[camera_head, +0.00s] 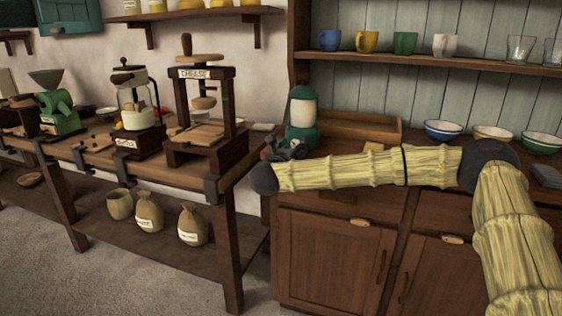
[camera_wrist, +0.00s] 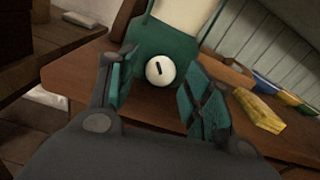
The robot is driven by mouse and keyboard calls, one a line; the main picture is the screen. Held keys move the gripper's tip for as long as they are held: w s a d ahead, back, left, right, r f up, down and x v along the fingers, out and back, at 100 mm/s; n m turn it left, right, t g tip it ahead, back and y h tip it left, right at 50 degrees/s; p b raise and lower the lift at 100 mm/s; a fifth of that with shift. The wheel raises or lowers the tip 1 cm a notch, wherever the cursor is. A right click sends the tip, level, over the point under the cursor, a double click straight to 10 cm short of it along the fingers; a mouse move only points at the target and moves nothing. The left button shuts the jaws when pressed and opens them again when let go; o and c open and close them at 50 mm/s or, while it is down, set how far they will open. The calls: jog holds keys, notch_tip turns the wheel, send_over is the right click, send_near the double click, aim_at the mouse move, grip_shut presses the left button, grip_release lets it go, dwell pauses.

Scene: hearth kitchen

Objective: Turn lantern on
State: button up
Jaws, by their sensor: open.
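The lantern (camera_head: 302,113) is dark green with a pale cream glass body. It stands upright on the left end of the hutch counter. In the wrist view the lantern's green base (camera_wrist: 150,58) fills the upper middle, with a round white knob (camera_wrist: 160,71) on its front that bears a short dark mark. My gripper (camera_head: 287,150) is at the lantern's lower front. In the wrist view my gripper (camera_wrist: 158,92) is open, with one finger left of the knob and one right of it. Whether a finger touches the base I cannot tell.
A wooden tray (camera_head: 355,127) lies right of the lantern, and several bowls (camera_head: 443,130) stand further right. The cheese press (camera_head: 205,105) stands on the workbench at left. A shelf with mugs (camera_head: 405,43) and glasses is above the counter.

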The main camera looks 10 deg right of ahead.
jog(key=shift+w+d, duration=0.4)
jog(key=shift+w, duration=0.15)
jog(key=shift+f+m+b, duration=0.3)
jog(key=shift+m, duration=0.1)
jog(key=shift+s+a+r+m, duration=0.2)
jog(key=shift+a+r+m, duration=0.05)
jog(key=shift+m, duration=0.05)
jog(key=p+v, duration=0.4)
jog(key=v, duration=0.6)
jog(key=shift+a+r, duration=0.2)
jog(key=shift+a, duration=0.1)
jog(key=p, duration=0.3)
jog(key=shift+w+a+f, duration=0.1)
jog(key=shift+w, duration=0.1)
jog(key=p, duration=0.8)
jog(key=shift+w+a+f, duration=0.1)
jog(key=shift+a+f, duration=0.1)
jog(key=n+p, duration=0.1)
jog(key=p, duration=0.7)
jog(key=shift+s+r, duration=0.1)
jog(key=shift+s, duration=0.15)
